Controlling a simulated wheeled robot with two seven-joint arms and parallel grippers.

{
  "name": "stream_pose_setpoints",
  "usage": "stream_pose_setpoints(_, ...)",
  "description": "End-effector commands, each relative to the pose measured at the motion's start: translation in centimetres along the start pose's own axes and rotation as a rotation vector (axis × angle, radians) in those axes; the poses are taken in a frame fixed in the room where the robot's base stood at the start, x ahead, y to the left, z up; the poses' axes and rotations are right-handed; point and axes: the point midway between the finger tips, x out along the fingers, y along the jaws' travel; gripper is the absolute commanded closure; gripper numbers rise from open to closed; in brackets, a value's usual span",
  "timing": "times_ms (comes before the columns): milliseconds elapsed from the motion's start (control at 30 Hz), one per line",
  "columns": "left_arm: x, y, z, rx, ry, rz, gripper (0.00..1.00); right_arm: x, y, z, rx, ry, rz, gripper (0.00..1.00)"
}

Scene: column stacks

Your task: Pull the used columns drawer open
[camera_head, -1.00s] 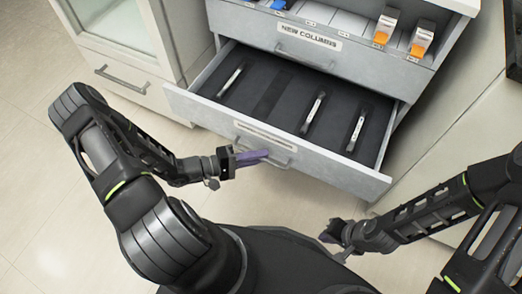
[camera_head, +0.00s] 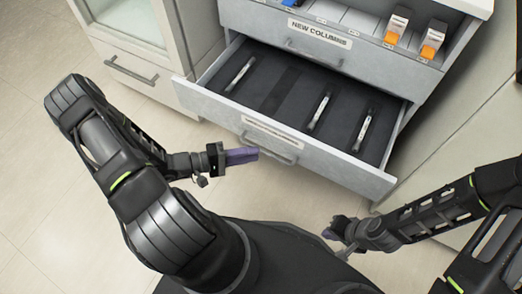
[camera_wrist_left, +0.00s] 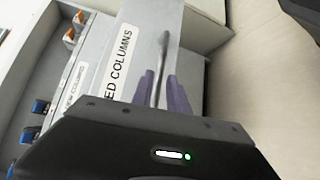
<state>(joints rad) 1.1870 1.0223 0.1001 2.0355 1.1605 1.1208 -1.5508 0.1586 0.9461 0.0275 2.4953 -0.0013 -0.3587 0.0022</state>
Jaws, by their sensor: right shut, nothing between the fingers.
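The used columns drawer (camera_head: 330,165) stands pulled out below the new columns drawer, with its dark inside showing. Its label (camera_wrist_left: 118,62) is partly cut off in the left wrist view and reads "ED COLUMNS". Its bar handle (camera_head: 268,153) is on the front panel. My left gripper (camera_head: 256,154) is just left of and in front of the handle. In the left wrist view its purple fingers (camera_wrist_left: 160,95) are apart, and the handle lines up between them; contact does not show. My right gripper (camera_head: 336,230) is shut and empty, low in front of the drawer's right part.
Several slim columns (camera_head: 318,110) lie in the open drawer. The new columns drawer (camera_head: 335,55) above holds orange and blue capped items. A cabinet with its own handle (camera_head: 130,70) stands at left. The floor (camera_head: 45,200) at left is clear.

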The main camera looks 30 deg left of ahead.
Motion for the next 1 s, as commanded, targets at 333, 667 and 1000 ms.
stream_pose_setpoints(333,-3.0,0.0,0.0,0.000,0.000,0.001,0.80,-0.3,-0.1,0.0,-0.001,-0.001,0.000,1.00)
stream_pose_setpoints(667,-3.0,0.0,0.0,0.000,0.000,0.000,0.80,-0.3,-0.1,0.0,0.000,0.000,0.000,1.00)
stream_pose_setpoints(1000,-3.0,-1.1,0.1,-0.100,-0.001,-0.043,0.80,-0.3,-0.1,0.0,0.000,0.000,0.000,1.00)
